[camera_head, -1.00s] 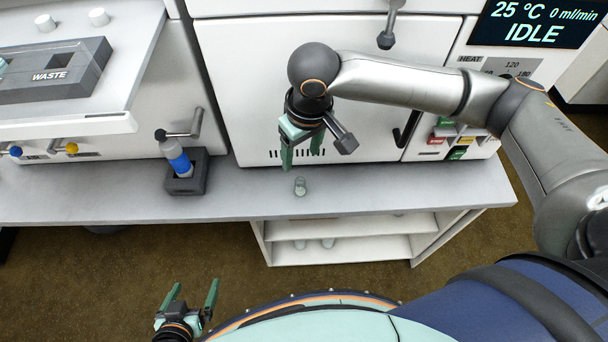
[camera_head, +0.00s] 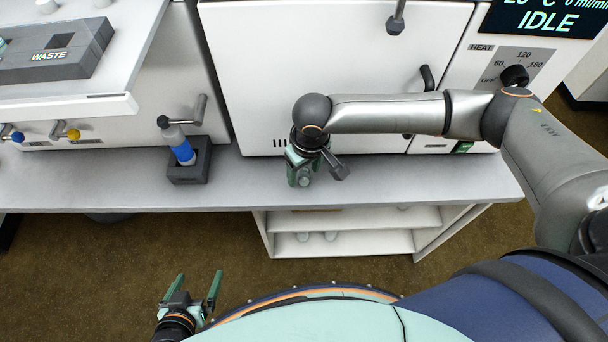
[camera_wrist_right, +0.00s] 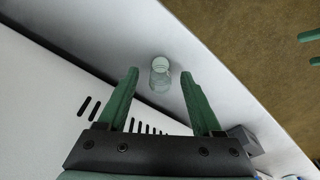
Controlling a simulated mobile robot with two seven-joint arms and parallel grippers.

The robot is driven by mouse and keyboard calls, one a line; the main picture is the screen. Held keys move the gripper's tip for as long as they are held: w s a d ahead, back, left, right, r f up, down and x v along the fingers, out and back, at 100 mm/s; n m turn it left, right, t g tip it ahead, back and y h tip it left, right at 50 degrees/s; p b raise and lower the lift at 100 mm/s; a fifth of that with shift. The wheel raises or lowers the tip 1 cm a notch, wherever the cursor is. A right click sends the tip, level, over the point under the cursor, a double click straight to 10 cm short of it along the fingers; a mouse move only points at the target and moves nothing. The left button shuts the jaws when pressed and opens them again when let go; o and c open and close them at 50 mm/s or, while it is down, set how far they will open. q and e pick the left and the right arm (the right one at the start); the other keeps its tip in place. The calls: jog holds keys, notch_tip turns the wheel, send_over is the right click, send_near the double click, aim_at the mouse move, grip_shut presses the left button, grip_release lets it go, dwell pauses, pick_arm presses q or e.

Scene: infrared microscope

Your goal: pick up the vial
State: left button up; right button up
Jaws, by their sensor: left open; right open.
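The vial (camera_wrist_right: 159,74) is a small, clear greenish glass vial standing on the grey bench. In the right wrist view it shows between and slightly beyond the two green fingertips. My right gripper (camera_head: 302,181) points down over the bench near its front edge, open around the vial's place; the vial (camera_head: 304,178) is partly hidden by the fingers in the head view. I cannot tell whether a finger touches it. My left gripper (camera_head: 197,281) is open and empty, low in front of the bench, away from the vial.
A blue-and-grey vial-like item (camera_head: 181,150) sits in a dark holder (camera_head: 190,174) to the left on the bench (camera_head: 110,192). The white instrument front (camera_head: 330,60) rises behind the right gripper. A white shelf unit (camera_head: 355,243) is under the bench. Bench to the right is clear.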

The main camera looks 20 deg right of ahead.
jog(key=shift+f, duration=0.1)
grip_shut()
dwell(0.5)
